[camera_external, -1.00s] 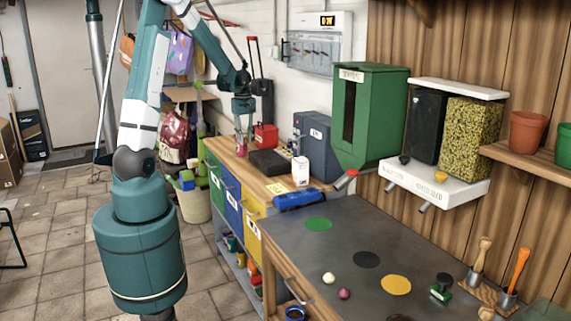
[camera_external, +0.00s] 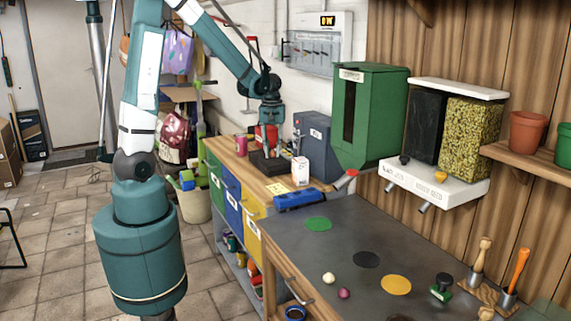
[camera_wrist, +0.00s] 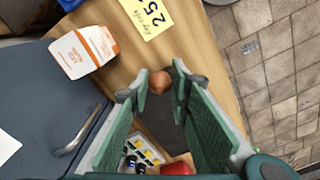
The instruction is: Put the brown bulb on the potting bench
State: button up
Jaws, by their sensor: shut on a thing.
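The brown bulb (camera_wrist: 159,82) shows in the wrist view, round and held between the fingertips of my gripper (camera_wrist: 160,84). The potting bench (camera_external: 325,250) is the dark grey top at the front right. It has green, black and yellow discs. A white bulb (camera_external: 329,278) and a purple bulb (camera_external: 344,293) lie on it.
A white bulb carton (camera_external: 300,170), a blue-grey cabinet (camera_external: 313,143) and a blue tool (camera_external: 300,198) stand between my gripper and the potting bench. A green dispenser (camera_external: 372,112) rises behind the bench. A green stamp (camera_external: 441,288) sits at right. The bench's middle has free room.

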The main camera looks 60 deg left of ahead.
jog(key=s+d+m, duration=0.3)
jog(key=d+m, duration=0.1)
jog(key=d, duration=1.1)
jog(key=m+b, duration=0.3)
jog(key=m, duration=0.5)
send_over(314, 268)
jog(key=shift+f, duration=2.1)
jog(key=shift+f, duration=0.1)
jog(key=shift+f, duration=2.85)
jog(key=shift+f+b, duration=0.45)
jog(key=shift+f, duration=1.6)
jog(key=shift+f, duration=0.2)
